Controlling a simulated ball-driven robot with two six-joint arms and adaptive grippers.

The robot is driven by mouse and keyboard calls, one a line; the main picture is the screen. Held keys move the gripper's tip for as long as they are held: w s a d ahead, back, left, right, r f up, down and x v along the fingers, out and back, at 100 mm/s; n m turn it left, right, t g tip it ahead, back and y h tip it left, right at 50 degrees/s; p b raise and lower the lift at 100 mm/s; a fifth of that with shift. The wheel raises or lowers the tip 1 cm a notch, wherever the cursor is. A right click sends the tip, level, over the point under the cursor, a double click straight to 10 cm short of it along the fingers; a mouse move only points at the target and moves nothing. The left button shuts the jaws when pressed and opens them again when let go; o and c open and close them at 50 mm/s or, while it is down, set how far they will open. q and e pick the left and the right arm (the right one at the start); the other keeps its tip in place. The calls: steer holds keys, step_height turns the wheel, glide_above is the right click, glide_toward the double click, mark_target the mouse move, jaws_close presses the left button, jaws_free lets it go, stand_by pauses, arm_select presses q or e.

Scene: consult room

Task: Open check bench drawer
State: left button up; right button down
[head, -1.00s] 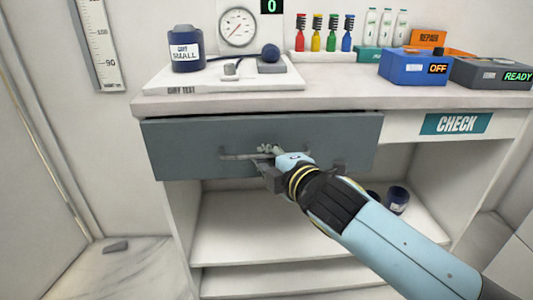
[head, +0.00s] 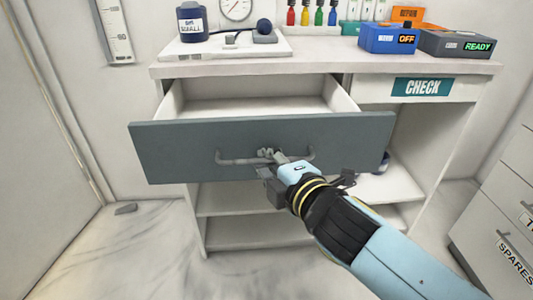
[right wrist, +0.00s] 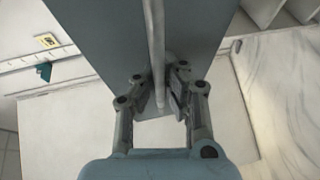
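The check bench drawer (head: 190,153) has a dark grey front and is pulled partway out. Its pale inside (head: 255,103) shows and looks empty. A grey bar handle (head: 235,161) runs across the front. My right gripper (head: 270,158) is at the middle of this handle. In the right wrist view the fingers (right wrist: 158,88) stand on both sides of the handle bar (right wrist: 157,50) and appear closed around it. My left gripper is not in view.
On the bench top (head: 330,67) stand a dark blue pot (head: 191,24), a gauge (head: 236,8), coloured bottles (head: 312,14), a blue box (head: 388,38) and a grey box (head: 455,44). Open shelves (head: 240,232) lie below the drawer. A white drawer cabinet (head: 500,220) stands at the right.

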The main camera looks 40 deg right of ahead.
steer(key=c, duration=1.4)
jaws_free()
steer(key=shift+s, duration=0.1)
steer(key=v, duration=1.1)
steer(key=shift+s+a+r, duration=0.1)
steer(key=shift+s+r, duration=0.05)
steer(key=shift+s, duration=0.2)
step_height(320, 180, down, 12)
steer(key=w+m+g+y, duration=0.1)
steer(key=w+g, duration=0.1)
steer(key=w, duration=0.1)
steer(key=s+d+f+m+g, duration=0.1)
steer(key=s+f+m+g, duration=0.15)
steer(key=f, duration=0.75)
steer(key=s+d+f+m+g, duration=0.15)
steer(key=s+f, duration=0.25)
steer(key=f, duration=0.5)
steer(key=s+d+f+m+g, duration=0.1)
steer(key=s+f+m+g, duration=0.2)
steer(key=s, duration=0.6)
steer(key=s+d+f+m+g, duration=0.1)
steer(key=s+f+m+g, duration=0.2)
steer(key=s+f, duration=0.5)
steer(key=s+d+f+m+g, duration=0.1)
steer(key=s+f+m+g, duration=0.2)
steer(key=s, duration=0.8)
step_height(320, 180, down, 2)
steer(key=shift+s+f+m+y, duration=0.1)
steer(key=shift+f+m+y, duration=0.15)
steer(key=shift+m, duration=0.35)
